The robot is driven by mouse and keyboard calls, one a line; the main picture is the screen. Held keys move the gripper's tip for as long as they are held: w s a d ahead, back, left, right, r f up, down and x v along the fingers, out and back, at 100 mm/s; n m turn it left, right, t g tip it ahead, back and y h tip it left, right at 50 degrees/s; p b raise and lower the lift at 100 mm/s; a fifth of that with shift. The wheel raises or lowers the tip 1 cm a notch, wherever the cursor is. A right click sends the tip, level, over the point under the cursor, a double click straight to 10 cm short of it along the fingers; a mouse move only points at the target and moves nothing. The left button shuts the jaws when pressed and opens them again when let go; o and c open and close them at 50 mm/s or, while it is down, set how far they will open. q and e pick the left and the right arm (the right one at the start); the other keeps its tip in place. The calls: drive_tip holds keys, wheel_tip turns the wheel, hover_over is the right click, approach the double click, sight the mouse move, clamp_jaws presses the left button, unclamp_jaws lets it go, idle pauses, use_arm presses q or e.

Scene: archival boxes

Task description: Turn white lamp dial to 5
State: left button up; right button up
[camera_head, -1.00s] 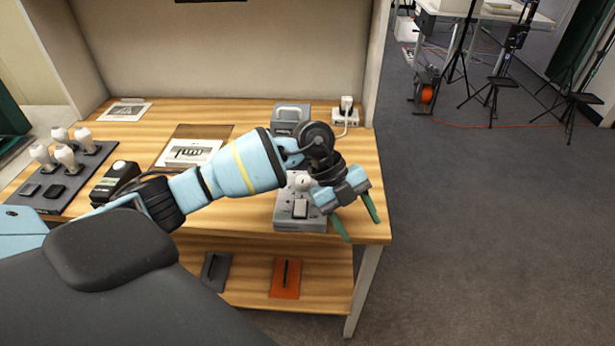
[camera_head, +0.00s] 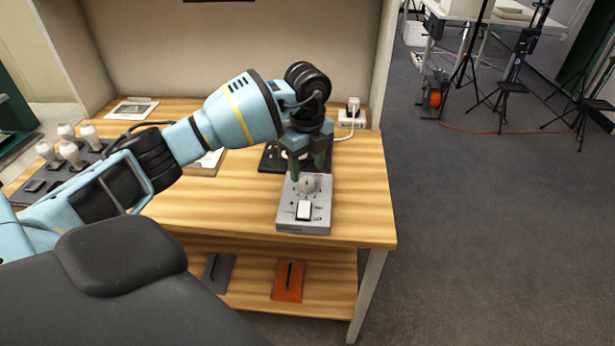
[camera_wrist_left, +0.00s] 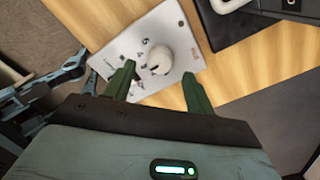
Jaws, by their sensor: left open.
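The white dial (camera_head: 306,184) sits on top of a grey control box (camera_head: 318,222) near the front right corner of the wooden table. My left gripper (camera_head: 306,172) is above the dial, fingers pointing down. Its green fingers (camera_wrist_left: 158,84) are open and apart, short of the dial in that view, with nothing between them. My right gripper is not seen.
A dark device (camera_head: 268,158) stands behind the box, partly hidden by my arm. A white power socket (camera_head: 352,118) with a plug is at the back right. Bulbs on a dark tray (camera_head: 48,186) stand at the left. The table right of the box is clear.

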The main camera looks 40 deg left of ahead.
sight(307, 180)
use_arm(q)
drive_tip(key=shift+f, duration=1.95)
drive_tip(key=shift+c, duration=0.3)
drive_tip(key=c, duration=0.9)
